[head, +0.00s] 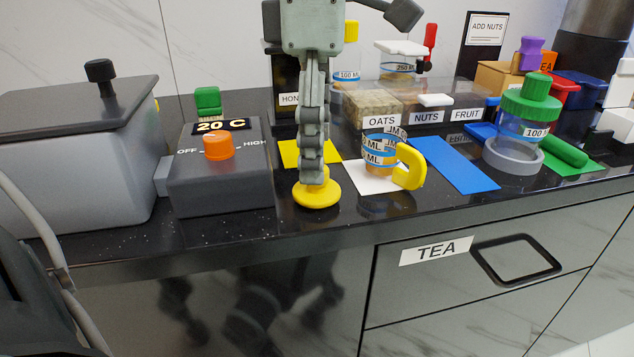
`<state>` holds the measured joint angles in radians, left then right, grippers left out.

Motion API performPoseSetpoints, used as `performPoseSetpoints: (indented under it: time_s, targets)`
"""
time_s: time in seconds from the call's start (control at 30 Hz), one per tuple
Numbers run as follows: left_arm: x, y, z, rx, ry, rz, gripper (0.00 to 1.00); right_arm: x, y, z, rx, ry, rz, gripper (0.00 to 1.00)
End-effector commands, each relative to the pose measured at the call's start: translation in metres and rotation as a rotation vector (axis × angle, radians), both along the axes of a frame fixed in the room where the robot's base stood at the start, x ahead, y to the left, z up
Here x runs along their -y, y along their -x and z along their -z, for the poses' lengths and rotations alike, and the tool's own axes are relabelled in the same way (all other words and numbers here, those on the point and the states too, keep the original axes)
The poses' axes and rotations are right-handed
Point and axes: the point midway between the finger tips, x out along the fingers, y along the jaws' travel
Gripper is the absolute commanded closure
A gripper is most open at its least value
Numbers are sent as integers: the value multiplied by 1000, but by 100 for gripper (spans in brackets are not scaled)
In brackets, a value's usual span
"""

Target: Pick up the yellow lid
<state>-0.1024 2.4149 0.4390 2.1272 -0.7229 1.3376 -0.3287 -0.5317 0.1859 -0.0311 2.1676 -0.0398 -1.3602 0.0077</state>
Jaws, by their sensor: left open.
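The yellow lid (317,199) is a round disc on the black counter near its front edge. My left gripper (313,178) points down right over the lid, and its fingertips hide the lid's middle. The fingers are seen nearly edge-on, but the gripper is open. I cannot tell whether the fingertips touch the lid or stand around a knob on it. My right gripper is not in view.
A grey heater box with an orange knob (218,146) stands left of the lid. A clear cup with a yellow handle (411,167) stands close on the right, on a white mat (357,180). A yellow mat (289,154) lies behind. The counter's front edge is close.

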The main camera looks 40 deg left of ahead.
Motion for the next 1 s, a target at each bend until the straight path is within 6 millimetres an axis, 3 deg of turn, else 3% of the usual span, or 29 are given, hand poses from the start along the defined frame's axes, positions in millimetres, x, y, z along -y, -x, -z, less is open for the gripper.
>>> performPoseSetpoints:
  time_s: [0.3, 0.57, 0.93, 1.0]
  targets:
    - [-1, 0, 44, -2, 2, -1, 25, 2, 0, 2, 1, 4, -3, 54]
    - [0, 0, 47, 0, 4, -1, 25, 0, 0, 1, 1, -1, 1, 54]
    - [0, 0, 47, 0, 4, -1, 68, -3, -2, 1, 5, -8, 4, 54]
    - [0, 0, 47, 1, 3, -1, 69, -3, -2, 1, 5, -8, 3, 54]
